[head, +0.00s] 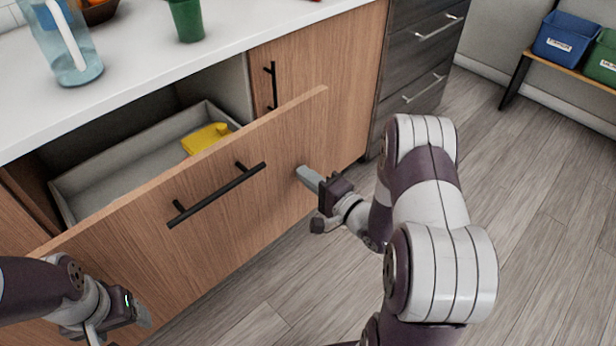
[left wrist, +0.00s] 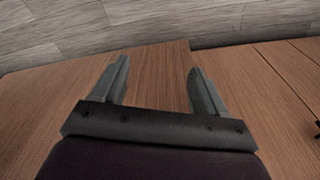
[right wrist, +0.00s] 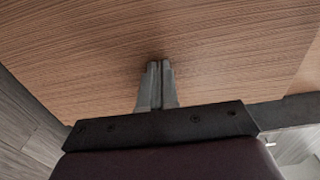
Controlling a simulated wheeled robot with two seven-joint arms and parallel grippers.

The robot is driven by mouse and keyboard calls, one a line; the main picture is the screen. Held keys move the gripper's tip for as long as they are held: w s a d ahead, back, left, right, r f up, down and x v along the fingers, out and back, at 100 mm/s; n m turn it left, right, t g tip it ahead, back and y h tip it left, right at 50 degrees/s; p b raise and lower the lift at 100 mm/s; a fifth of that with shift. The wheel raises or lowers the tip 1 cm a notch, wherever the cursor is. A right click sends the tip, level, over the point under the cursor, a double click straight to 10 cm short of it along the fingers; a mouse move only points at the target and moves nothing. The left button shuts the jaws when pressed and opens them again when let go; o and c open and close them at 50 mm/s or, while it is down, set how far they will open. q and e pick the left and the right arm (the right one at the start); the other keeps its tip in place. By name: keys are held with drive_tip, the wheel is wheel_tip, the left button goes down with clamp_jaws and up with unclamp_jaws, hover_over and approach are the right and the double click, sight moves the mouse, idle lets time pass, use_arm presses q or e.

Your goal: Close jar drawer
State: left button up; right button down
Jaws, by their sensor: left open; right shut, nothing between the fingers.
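The drawer is pulled out, and its wooden front (head: 225,170) stands well forward of the cabinet. A black bar handle (head: 217,195) is on the front. Inside the grey drawer box (head: 120,165) lies a yellow object (head: 205,137). My right gripper (head: 303,173) is shut and empty, its fingertips at the right part of the drawer front. In the right wrist view the shut fingers (right wrist: 157,70) meet or nearly meet the wood. My left gripper (head: 118,335) is low by the left part of the front. In the left wrist view its fingers (left wrist: 158,75) are open and empty over wood.
A white counter (head: 140,60) above holds a clear blue pitcher (head: 70,45), a green cup (head: 187,18) and a bowl (head: 97,12). A closed wooden door (head: 320,80) and dark drawers (head: 420,45) are to the right. The floor (head: 540,210) at right is clear.

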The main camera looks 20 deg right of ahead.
drive_tip(key=b+x, duration=0.1)
drive_tip(key=x, duration=1.2)
drive_tip(key=b+x, duration=0.2)
drive_tip(key=x, duration=1.2)
drive_tip(key=shift+w+f, duration=0.15)
drive_tip(key=shift+f, duration=0.05)
drive_tip(key=shift+w+a+r+b, duration=0.1)
drive_tip(key=shift+w+b, duration=0.05)
drive_tip(key=shift+b, duration=0.15)
drive_tip(key=shift+r, duration=0.3)
